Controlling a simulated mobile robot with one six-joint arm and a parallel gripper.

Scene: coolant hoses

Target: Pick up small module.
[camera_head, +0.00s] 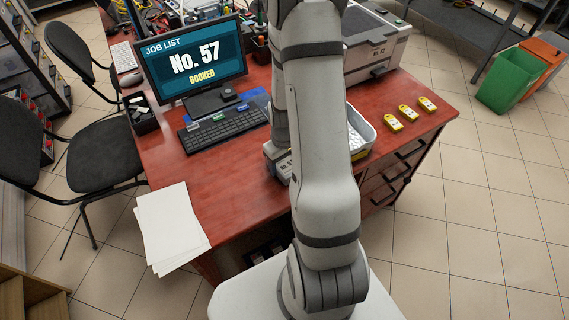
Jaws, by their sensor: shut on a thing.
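My gripper is not visible; my own arm runs up the middle of the head view and hides the work spot behind it. Part of my forearm shows just left of the upper arm and points down toward the table. A grey boxy thing (276,163) with a dark marking shows partly at the arm's left edge. I cannot tell whether it is the small module. A light metal tray (371,132) shows partly at the arm's right edge. Three small yellow devices (408,112) with pale labels lie in a row at the table's right.
The red-brown table (240,190) carries a monitor (193,62) reading "No. 57 BOOKED", a keyboard (222,127), a grey printer-like machine (372,45) and white papers (170,228) over its front-left edge. A black chair (95,155) stands left. Green (508,80) and orange bins stand right.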

